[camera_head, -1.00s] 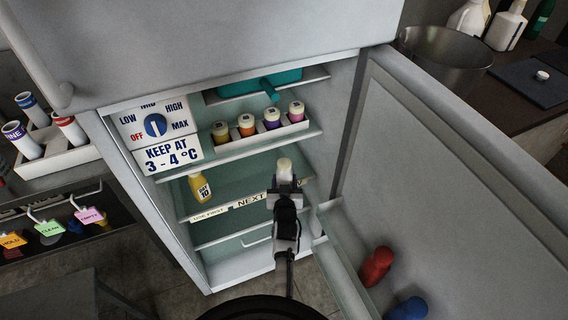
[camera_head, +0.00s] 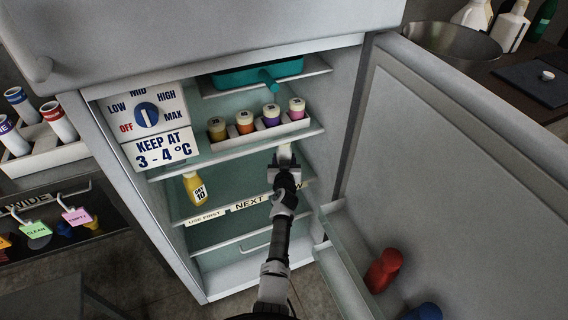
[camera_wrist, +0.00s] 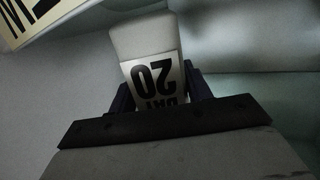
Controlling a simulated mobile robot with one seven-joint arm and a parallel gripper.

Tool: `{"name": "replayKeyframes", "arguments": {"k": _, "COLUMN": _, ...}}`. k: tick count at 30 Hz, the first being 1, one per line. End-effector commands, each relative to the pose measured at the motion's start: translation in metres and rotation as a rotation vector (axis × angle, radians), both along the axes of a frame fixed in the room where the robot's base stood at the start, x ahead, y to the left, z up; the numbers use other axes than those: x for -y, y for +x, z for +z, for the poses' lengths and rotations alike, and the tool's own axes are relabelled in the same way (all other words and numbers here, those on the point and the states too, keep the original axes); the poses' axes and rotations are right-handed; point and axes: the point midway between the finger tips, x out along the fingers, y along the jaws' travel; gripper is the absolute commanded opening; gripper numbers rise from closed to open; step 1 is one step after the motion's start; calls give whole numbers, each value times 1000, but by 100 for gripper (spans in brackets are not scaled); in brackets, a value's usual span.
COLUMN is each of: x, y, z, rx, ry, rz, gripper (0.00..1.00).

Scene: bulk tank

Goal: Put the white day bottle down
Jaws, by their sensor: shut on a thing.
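The white day bottle (camera_wrist: 150,60) is between the two dark fingers of my gripper (camera_wrist: 158,92) in the wrist view, with "DAY 20" on its label appearing upside down. In the head view the white bottle (camera_head: 285,155) shows above my gripper (camera_head: 286,172), inside the open fridge over the lettered shelf. My gripper is shut on it. The shelf edge carries "USE FIRST" and "NEXT" strips (camera_head: 249,202); a further strip is partly hidden by my arm. Whether the bottle's base touches the shelf is hidden.
A yellow bottle marked "DAY 10" (camera_head: 195,189) stands at the shelf's left. Above is a rack (camera_head: 236,142) of several capped vials. The open door (camera_head: 450,170) bounds the right, with red (camera_head: 383,270) and blue bottles in its bin.

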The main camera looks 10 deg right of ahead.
Motion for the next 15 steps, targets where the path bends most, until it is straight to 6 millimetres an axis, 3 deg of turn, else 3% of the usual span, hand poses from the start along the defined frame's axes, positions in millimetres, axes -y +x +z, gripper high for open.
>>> {"name": "replayKeyframes", "arguments": {"k": 12, "x": 0, "y": 0, "z": -6, "rx": 3, "ry": -1, "rz": -1, "gripper": 18}}
{"name": "replayKeyframes", "arguments": {"k": 13, "x": 0, "y": 0, "z": -7, "rx": 1, "ry": 0, "rz": 0, "gripper": 50}}
{"name": "replayKeyframes", "arguments": {"k": 15, "x": 0, "y": 0, "z": -6, "rx": 1, "ry": 0, "rz": 0, "gripper": 59}}
